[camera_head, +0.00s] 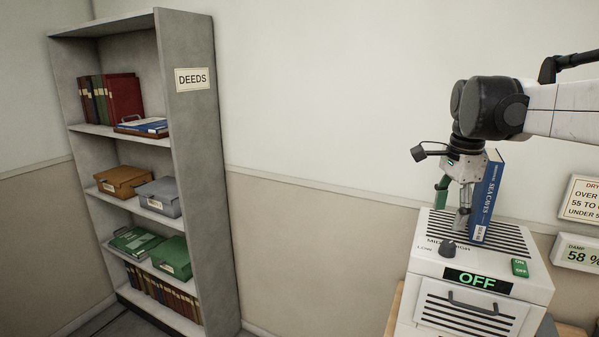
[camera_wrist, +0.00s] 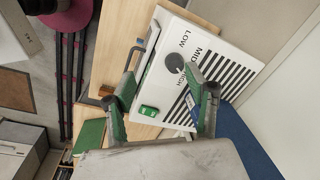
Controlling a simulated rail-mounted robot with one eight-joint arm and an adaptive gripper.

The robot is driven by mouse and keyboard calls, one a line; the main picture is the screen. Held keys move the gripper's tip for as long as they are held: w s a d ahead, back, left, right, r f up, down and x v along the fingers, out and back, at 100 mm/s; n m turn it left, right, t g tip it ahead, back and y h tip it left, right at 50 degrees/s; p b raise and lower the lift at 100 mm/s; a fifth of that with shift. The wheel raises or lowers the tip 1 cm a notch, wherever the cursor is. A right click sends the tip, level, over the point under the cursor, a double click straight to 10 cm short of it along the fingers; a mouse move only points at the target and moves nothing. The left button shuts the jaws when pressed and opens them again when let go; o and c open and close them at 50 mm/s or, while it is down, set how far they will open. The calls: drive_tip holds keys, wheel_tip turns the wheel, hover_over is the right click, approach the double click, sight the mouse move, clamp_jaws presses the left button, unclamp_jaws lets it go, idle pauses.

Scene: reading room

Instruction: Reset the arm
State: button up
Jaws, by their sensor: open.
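My gripper (camera_head: 452,203) hangs from the arm on the right, above the vented top of a white machine (camera_head: 427,262). Its fingers are apart, with nothing visible between them. A blue book (camera_head: 487,197) marked SEA CAVES stands upright on the vent slats, just right of the fingers; whether they touch it I cannot tell. In the wrist view, the open gripper (camera_wrist: 163,100) shows over the machine (camera_wrist: 160,40), whose dial (camera_wrist: 175,62) and green switch (camera_wrist: 149,111) are visible. A blue surface, probably the book, lies beyond the right finger.
A grey shelf (camera_head: 205,180) labelled DEEDS stands at left, holding red binders (camera_head: 120,97), boxes (camera_head: 123,181) and green folders (camera_head: 135,240). The machine's display (camera_head: 478,281) reads OFF. The wall between shelf and machine is clear.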

drive_tip(key=s+a+f+n+t, duration=0.2)
drive_tip(key=s+a+f+n, duration=0.2)
drive_tip(key=s, duration=0.3)
drive_tip(key=s+a+f+n+t, duration=0.2)
drive_tip(key=s+a+f+n, duration=0.3)
drive_tip(key=s+n, duration=0.2)
drive_tip(key=s+a+f+n+t+b, duration=0.1)
drive_tip(key=s+a+f+n+t, duration=0.1)
drive_tip(key=s+a+f+n, duration=0.2)
drive_tip(key=s+n, duration=0.2)
drive_tip(key=s, duration=0.2)
drive_tip(key=shift+a+f, duration=0.35)
